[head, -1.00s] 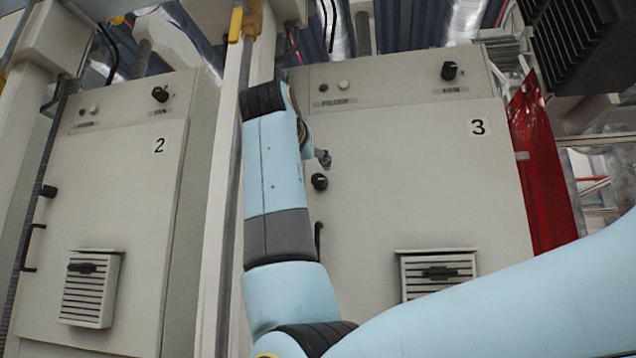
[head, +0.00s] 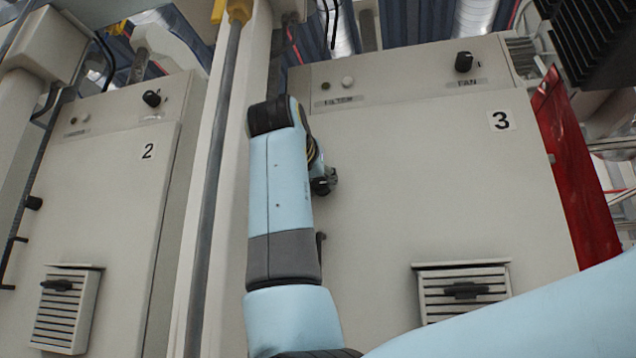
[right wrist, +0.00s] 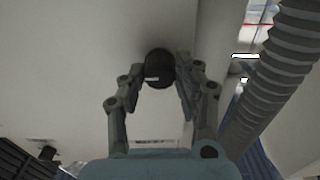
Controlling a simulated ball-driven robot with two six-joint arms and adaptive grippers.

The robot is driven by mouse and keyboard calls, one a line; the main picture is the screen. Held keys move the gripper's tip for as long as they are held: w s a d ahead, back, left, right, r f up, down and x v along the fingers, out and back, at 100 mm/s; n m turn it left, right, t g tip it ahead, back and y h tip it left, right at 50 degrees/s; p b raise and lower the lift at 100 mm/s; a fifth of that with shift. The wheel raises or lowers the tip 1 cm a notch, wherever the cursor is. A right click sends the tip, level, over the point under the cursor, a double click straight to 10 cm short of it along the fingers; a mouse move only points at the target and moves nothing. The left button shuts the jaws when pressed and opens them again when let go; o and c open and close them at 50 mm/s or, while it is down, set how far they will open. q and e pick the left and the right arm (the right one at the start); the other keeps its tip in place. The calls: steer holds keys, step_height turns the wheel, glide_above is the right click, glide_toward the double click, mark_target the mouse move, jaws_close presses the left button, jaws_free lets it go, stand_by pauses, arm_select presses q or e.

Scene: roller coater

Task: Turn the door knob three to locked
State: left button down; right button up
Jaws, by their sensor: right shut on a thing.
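Cabinet door three (head: 440,190) is a pale grey panel with a "3" label (head: 501,121) at its upper right. Its door knob (right wrist: 159,66) is round and black with a short white mark, seen in the right wrist view. My right gripper (head: 326,181) is at the door's left side in the head view, shut on the knob and largely hiding it there. In the right wrist view its two fingers (right wrist: 159,74) sit on either side of the knob. The knob's exact turn is hard to read. My left gripper is not in view.
A dark door handle (head: 320,248) lies below the knob, partly behind my right arm. A black fan knob (head: 464,62) is on the panel above, and a vent (head: 465,290) is lower right. Cabinet two (head: 100,200) and a vertical pipe (head: 212,180) stand left.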

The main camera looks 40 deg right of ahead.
steer(key=shift+c, duration=1.2)
jaws_close()
steer(key=shift+n, duration=0.8)
steer(key=shift+n+p, duration=0.3)
steer(key=shift+n, duration=0.5)
steer(key=n+p, duration=0.1)
steer(key=n, duration=0.5)
steer(key=shift+p, duration=0.3)
steer(key=n, duration=0.4)
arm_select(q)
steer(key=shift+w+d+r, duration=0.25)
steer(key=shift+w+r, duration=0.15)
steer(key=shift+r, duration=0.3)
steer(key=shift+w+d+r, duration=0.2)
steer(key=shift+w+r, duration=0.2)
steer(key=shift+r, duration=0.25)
arm_select(e)
steer(key=shift+f+n, duration=0.1)
steer(key=shift+n, duration=2.2)
